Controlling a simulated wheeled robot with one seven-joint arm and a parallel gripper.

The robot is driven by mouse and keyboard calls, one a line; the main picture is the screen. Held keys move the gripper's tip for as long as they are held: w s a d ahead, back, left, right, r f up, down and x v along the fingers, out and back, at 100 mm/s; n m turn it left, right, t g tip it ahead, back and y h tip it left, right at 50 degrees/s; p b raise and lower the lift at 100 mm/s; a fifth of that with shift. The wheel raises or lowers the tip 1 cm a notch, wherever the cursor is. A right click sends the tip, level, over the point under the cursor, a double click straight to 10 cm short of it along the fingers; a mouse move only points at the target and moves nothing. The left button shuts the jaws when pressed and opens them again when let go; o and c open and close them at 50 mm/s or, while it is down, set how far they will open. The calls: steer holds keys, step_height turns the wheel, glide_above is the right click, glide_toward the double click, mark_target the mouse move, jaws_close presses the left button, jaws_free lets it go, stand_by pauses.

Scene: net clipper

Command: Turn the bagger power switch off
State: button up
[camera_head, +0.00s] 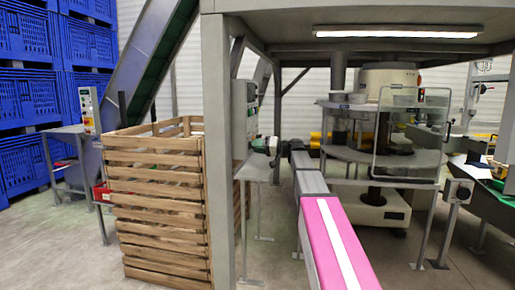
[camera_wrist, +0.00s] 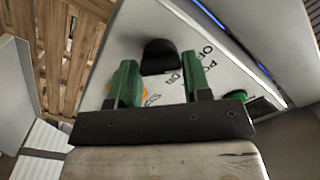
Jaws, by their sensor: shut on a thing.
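The bagger's power switch is a black knob (camera_wrist: 160,57) on a pale panel (camera_wrist: 228,62) with printed letters, some reading like "Power" and "Off". My gripper (camera_wrist: 159,72) has green fingers, one on each side of the knob, and is shut on it. The fingers hide part of the panel, and I cannot read the knob's exact setting. In the head view the panel is the grey control box (camera_head: 251,102) on the post, and my gripper (camera_head: 268,146) reaches its lower part. The knob is too small to make out there.
A green button (camera_wrist: 262,103) sits right of my fingers, and an orange part (camera_wrist: 142,92) shows behind the left one. A slatted wooden crate (camera_head: 155,200) stands left of the grey post (camera_head: 218,150). The round bagger table (camera_head: 385,160) is at the right.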

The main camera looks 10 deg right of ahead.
stand_by(0.3)
steer(key=o, duration=0.9)
steer(key=shift+d, duration=0.15)
steer(key=v, duration=1)
steer(key=shift+s+d, duration=0.15)
steer(key=shift+d, duration=0.1)
